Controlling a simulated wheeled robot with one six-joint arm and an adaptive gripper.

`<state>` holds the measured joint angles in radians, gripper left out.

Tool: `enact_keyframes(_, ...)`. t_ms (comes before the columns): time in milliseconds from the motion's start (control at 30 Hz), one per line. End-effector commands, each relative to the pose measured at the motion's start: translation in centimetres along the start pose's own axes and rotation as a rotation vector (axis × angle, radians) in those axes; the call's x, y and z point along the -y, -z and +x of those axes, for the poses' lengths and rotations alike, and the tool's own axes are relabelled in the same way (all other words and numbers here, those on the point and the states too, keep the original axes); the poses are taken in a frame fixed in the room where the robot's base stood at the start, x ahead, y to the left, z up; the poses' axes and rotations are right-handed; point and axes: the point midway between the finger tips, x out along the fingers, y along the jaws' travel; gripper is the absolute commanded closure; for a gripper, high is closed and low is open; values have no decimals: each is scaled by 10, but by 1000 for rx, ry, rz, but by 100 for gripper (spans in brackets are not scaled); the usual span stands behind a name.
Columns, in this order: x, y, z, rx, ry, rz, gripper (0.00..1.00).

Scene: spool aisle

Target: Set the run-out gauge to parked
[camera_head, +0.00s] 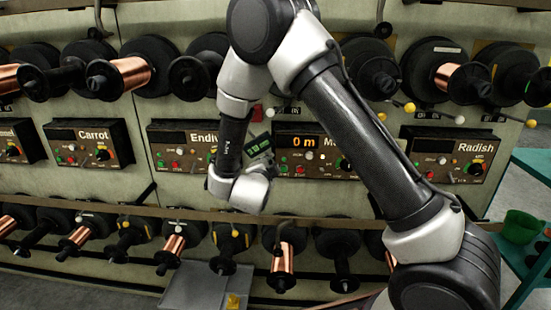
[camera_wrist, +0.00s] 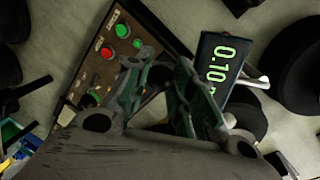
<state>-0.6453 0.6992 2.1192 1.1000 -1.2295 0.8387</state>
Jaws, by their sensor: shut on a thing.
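The run-out gauge (camera_wrist: 217,72) is a dark box with a lit green display reading 0.10 in the wrist view. It sits tilted, just right of my gripper's right finger, with a pale lever-like piece at its right side. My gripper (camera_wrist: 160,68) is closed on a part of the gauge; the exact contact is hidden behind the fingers.
A control panel (camera_wrist: 112,58) with red and green buttons lies close behind the fingers. Spools (camera_head: 133,68) jut out in a row above the panels, and more copper spools (camera_head: 172,243) stand below. A green cup (camera_head: 522,226) stands far right.

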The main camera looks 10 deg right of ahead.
Motion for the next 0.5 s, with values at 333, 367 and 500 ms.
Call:
enact_keyframes(333,-2,-43,1,62,5,310,100)
enact_keyframes(367,-1,-46,1,67,5,335,100)
enact_keyframes(500,2,-59,0,87,8,438,100)
